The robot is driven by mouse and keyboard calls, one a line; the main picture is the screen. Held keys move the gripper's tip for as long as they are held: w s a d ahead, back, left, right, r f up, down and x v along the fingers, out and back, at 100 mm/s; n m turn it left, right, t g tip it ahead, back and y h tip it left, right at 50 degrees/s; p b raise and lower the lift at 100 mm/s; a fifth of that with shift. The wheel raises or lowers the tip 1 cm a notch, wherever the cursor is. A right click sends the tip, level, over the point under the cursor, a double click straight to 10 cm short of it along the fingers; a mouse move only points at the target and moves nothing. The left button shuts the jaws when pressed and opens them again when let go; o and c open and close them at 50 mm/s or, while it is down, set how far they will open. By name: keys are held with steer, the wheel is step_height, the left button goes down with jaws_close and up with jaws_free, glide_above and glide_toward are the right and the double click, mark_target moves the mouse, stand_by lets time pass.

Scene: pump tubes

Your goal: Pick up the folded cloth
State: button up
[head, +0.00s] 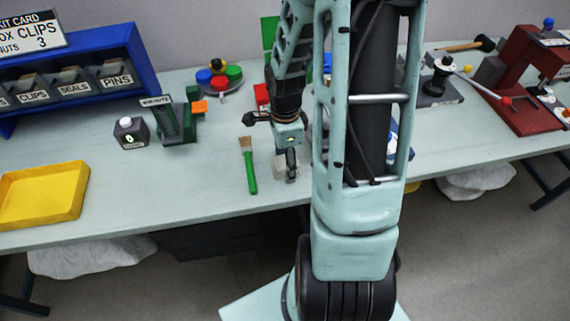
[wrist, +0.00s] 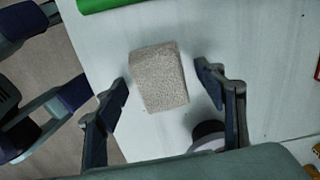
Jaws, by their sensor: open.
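The folded cloth (wrist: 158,78) is a small grey-beige block with a coarse texture, lying on the pale table in the wrist view. My gripper (wrist: 164,80) is open, with one dark blue finger on the left of the cloth and one on the right. Gaps show between the cloth and both fingers, so it is not held. In the head view the cloth (head: 279,166) is partly hidden behind my gripper (head: 290,167), near the table's front edge.
A green-handled brush (head: 249,168) lies just left of the cloth. A yellow tray (head: 42,194), a labelled bottle (head: 131,133) and a green stand (head: 178,122) are further left. A red press (head: 522,95) stands at right. My arm hides the table's middle.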

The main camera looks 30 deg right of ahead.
steer(key=shift+f, duration=0.1)
steer(key=c, duration=1.2)
steer(key=shift+o, duration=0.2)
